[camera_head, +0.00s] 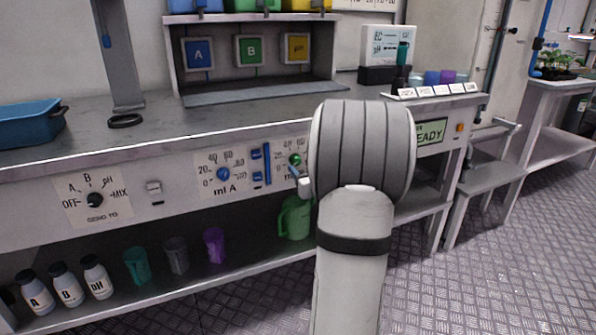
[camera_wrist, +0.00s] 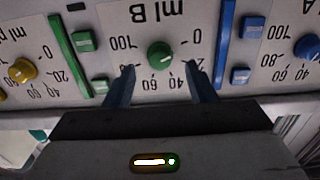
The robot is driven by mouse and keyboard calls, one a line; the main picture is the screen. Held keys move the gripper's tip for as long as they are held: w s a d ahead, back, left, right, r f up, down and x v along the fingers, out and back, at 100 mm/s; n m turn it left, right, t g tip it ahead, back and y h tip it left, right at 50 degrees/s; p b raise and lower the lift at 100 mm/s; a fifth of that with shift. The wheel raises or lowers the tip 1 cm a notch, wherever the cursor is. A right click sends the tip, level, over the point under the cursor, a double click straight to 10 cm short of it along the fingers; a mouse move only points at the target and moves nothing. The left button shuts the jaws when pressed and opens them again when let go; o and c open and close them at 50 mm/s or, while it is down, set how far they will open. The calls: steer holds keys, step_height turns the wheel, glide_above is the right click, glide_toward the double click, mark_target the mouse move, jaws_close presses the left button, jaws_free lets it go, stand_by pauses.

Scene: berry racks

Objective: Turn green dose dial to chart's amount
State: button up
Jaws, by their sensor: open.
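The green dose dial (camera_head: 295,159) is on the bench's front panel, partly hidden by my arm in the head view. In the wrist view the green dial (camera_wrist: 160,55) appears upside down, under "ml B", with a number scale around it. Its pointer setting is too small to read surely. My gripper (camera_wrist: 162,80) is open, its two blue fingers either side of and just short of the dial, with nothing between them. A poster (camera_head: 362,4) is cut off at the top; its amounts cannot be read.
The blue ml A dial (camera_head: 223,173) is left of the green one; a yellow dial (camera_wrist: 22,70) is on its other side. Blue (camera_wrist: 226,40) and green (camera_wrist: 70,50) upright bars flank the green dial. A green jug (camera_head: 294,218) stands on the shelf below.

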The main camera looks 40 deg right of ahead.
mark_target(297, 161)
steer(key=shift+b+x, duration=0.3)
steer(key=shift+x, duration=1.4)
steer(key=c, duration=0.9)
steer(key=shift+a, duration=0.25)
steer(key=shift+c, duration=0.3)
steer(key=shift+d, duration=0.1)
steer(key=shift+r+m+p, duration=0.2)
steer(key=shift+m+p, duration=0.1)
